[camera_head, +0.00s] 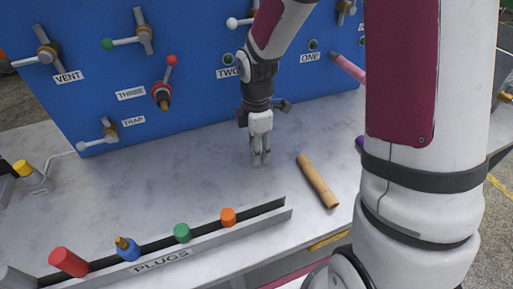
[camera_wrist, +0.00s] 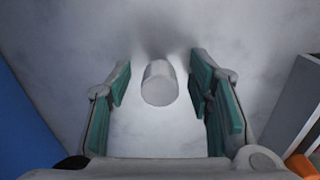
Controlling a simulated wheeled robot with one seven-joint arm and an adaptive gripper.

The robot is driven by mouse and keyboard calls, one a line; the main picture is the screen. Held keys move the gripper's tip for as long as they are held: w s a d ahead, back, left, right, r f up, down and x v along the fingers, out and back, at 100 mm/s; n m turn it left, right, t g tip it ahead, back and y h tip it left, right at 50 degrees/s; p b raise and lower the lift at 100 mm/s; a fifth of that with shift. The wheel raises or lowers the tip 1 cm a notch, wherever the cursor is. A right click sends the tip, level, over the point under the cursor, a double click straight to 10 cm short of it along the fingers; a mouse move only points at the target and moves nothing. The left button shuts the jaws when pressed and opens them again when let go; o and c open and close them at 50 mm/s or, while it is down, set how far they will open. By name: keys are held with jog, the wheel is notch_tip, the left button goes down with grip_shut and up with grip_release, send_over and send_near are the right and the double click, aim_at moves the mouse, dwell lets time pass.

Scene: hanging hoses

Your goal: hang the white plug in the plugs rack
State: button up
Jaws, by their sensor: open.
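A small white cylinder (camera_wrist: 159,84), which looks like the white plug, stands on the worktop between the fingers of my gripper in the wrist view. There is a gap on both sides of it. In the head view my gripper (camera_head: 260,157) points down at the worktop, behind the rack, and is open; the white plug is hidden or too small to make out there. The rack labelled PLUGS (camera_head: 262,222) is a long grey channel along the front of the worktop. It holds a red plug (camera_head: 69,262), a blue one (camera_head: 128,249), a green one (camera_head: 182,233) and an orange one (camera_head: 228,217).
A tan cylinder (camera_head: 318,182) lies right of my gripper. A blue panel (camera_head: 200,100) with valves and labels stands behind. A yellow-topped fitting (camera_head: 24,170) is at the left. The worktop between panel and rack is mostly clear left of my gripper.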

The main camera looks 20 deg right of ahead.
jog(key=shift+c, duration=0.4)
jog(key=c, duration=1)
jog(key=shift+r, duration=0.1)
